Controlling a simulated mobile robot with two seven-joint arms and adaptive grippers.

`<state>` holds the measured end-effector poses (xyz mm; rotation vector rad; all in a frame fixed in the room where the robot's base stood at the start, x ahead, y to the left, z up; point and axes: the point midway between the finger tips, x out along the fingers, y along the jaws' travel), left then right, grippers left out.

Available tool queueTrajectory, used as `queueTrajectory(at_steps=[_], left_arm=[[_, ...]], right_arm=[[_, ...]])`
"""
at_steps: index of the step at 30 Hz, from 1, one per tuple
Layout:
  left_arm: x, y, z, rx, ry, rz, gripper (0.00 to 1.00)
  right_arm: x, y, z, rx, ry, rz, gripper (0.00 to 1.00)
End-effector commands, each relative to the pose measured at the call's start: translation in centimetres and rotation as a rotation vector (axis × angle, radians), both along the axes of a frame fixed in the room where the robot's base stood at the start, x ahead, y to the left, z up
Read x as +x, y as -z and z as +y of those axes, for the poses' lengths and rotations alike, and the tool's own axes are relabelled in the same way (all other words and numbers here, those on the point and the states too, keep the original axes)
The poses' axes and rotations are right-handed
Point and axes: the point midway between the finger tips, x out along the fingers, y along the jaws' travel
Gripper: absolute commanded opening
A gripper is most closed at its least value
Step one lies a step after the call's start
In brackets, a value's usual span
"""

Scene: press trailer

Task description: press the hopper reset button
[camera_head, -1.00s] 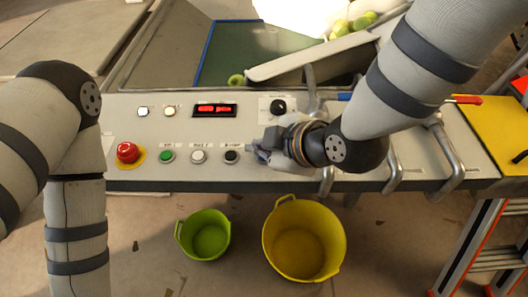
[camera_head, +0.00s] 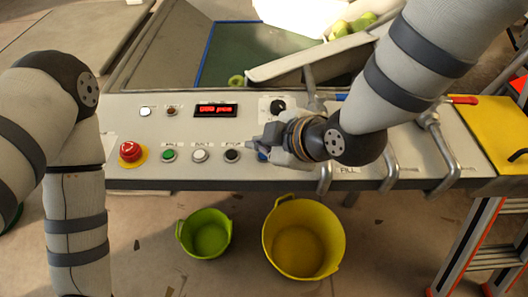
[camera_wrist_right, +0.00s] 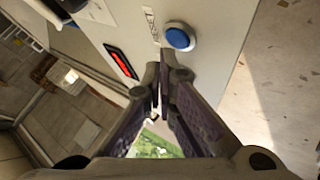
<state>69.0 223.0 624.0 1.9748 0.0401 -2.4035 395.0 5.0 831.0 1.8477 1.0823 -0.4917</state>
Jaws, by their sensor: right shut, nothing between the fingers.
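The blue round button (camera_wrist_right: 179,38) stands on the pale panel in the right wrist view, beside a printed label that I cannot read in full. In the head view a sliver of the blue button (camera_head: 262,156) shows at the lower edge of my right gripper (camera_head: 262,141), which hides the rest. In the wrist view the right gripper (camera_wrist_right: 160,78) has its fingers together and empty, with the tips apart from the button in the picture. I cannot tell their height above the panel. My left arm is at the left; its gripper is out of view.
Black (camera_head: 232,155), white (camera_head: 200,156) and green (camera_head: 168,156) buttons and a red emergency stop (camera_head: 130,151) line the panel. Above are a red display (camera_head: 215,110) and a black knob (camera_head: 277,106). Curved metal handles (camera_head: 390,165) stand right of the gripper.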

Motion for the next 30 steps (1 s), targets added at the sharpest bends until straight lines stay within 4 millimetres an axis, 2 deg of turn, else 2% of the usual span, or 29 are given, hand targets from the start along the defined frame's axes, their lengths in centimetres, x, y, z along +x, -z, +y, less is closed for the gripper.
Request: queueTrajectory(at_steps=[1, 9, 17, 24, 30], left_arm=[[0.3, -0.3, 0.0, 0.0, 0.0, -0.011, 0.54], [0.2, -0.2, 0.0, 0.0, 0.0, -0.009, 0.54], [2.1, -1.9, 0.0, 0.0, 0.0, -0.077, 0.54], [1.9, -1.8, 0.0, 0.0, 0.0, -0.072, 0.54], [1.9, -1.7, 0.0, 0.0, 0.0, -0.071, 0.54]], right_arm=[[0.1, -0.5, 0.0, 0.0, 0.0, -0.007, 0.0], [0.0, -0.4, 0.0, 0.001, 0.001, -0.002, 0.0], [0.1, -3.4, 0.0, 0.001, 0.001, -0.015, 0.0], [0.1, -5.0, 0.0, 0.001, 0.0, -0.003, 0.0], [0.0, -5.3, 0.0, 0.001, 0.0, -0.001, 0.0]])
